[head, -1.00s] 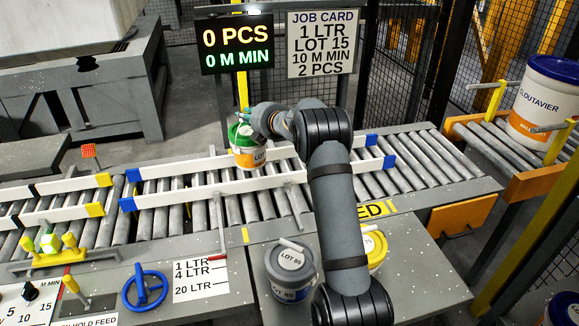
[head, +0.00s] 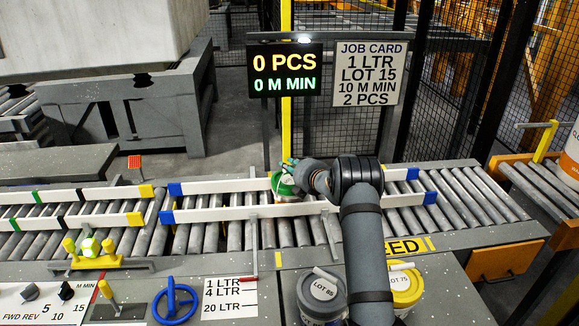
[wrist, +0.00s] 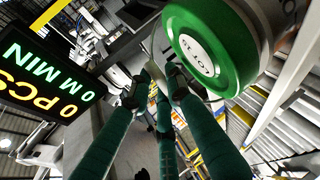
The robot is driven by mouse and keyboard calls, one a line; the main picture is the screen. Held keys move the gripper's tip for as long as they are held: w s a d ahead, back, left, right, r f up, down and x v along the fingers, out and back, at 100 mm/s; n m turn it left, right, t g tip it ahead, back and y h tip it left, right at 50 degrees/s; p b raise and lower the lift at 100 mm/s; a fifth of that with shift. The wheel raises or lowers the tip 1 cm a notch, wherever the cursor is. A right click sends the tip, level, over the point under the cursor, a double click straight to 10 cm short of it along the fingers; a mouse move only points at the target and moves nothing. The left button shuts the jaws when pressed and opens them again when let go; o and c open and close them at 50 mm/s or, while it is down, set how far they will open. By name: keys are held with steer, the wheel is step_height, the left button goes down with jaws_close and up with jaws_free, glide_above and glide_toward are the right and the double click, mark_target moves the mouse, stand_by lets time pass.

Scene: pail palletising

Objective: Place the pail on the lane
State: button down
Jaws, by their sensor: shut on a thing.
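The pail (head: 287,186) has a green lid and hangs or stands between two white guide rails with blue ends. Its lower part is hidden behind the front rail (head: 225,213), so I cannot tell whether it touches the rollers of the lane (head: 235,198). My gripper (head: 292,166) is at the pail's top and shut on it, apparently by its handle. In the wrist view the pail's green lid and lot label (wrist: 200,52) show at the upper right, beside the dark green fingers (wrist: 152,88).
A grey-lidded pail (head: 322,297) and a yellow-lidded pail (head: 403,287) stand on the near bench. A display (head: 284,72) reads 0 PCS, and a job card (head: 367,72) says 1 LTR, LOT 15. A blue handwheel (head: 171,302) is at the front. The lane's rollers are free on both sides of the pail.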

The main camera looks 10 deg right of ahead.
steer(key=shift+r, duration=0.15)
steer(key=c, duration=1.6)
jaws_free()
steer(key=shift+f, duration=0.25)
steer(key=shift+c, duration=0.2)
steer(key=shift+r, duration=0.2)
steer(key=b+v, duration=0.3)
steer(key=v, duration=0.9)
steer(key=shift+s, duration=0.1)
